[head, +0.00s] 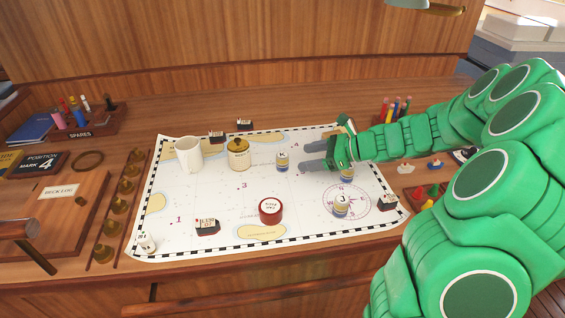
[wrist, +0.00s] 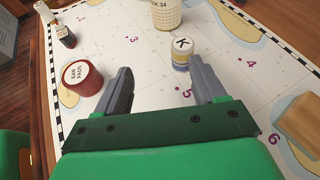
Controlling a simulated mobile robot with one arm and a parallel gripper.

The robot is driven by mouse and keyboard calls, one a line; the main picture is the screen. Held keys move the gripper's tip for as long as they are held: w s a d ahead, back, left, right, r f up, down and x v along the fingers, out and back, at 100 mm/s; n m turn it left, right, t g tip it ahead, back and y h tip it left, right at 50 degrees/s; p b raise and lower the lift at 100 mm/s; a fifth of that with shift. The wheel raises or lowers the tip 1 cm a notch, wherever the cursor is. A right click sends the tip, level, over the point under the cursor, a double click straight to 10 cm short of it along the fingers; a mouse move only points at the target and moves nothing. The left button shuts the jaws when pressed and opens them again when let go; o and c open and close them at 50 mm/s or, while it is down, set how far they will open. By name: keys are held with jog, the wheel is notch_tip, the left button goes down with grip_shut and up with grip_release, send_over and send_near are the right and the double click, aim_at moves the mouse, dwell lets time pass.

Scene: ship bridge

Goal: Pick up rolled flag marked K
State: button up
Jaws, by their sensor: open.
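The rolled flag marked K (head: 282,163) stands upright on the chart in the head view, a small cylinder with blue and yellow bands and a pale top. In the wrist view the flag (wrist: 181,55) stands just beyond the fingertips, nearer the right finger. My gripper (head: 314,155) is open and empty, to the right of the flag in the head view. Its two fingers show in the wrist view (wrist: 163,82), apart from the flag. A similar rolled flag marked J (head: 341,204) stands on the chart's compass rose.
Dark labelled weights sit at the chart edges, one at the front (head: 207,227). Open chart lies between the K flag and the tin.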

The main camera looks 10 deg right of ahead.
aim_at(282, 160)
jog(key=shift+w+d+f+m+t, duration=0.25)
jog(key=shift+w+d+m, duration=0.1)
jog(key=shift+d, duration=0.15)
jog(key=shift+w+d+f+m+t, duration=0.2)
jog(key=shift+w+d+m, duration=0.1)
jog(key=shift+d, duration=0.2)
jog(key=shift+w+f, duration=0.1)
jog(key=shift+w, duration=0.05)
jog(key=x, duration=0.6)
jog(key=shift+w+a+f, duration=0.15)
jog(key=shift+f, duration=0.05)
jog(key=shift+w+d+f+x, duration=0.1)
jog(key=shift+x, duration=0.8)
jog(key=shift+w+d+f+x, duration=0.1)
jog(key=shift+f+x, duration=0.05)
jog(key=shift+x, duration=0.7)
jog(key=shift+w+d+f+x, duration=0.1)
jog(key=shift+x, duration=0.8)
jog(key=shift+s, duration=0.1)
jog(key=c, duration=1.1)
jog(key=shift+o, duration=0.2)
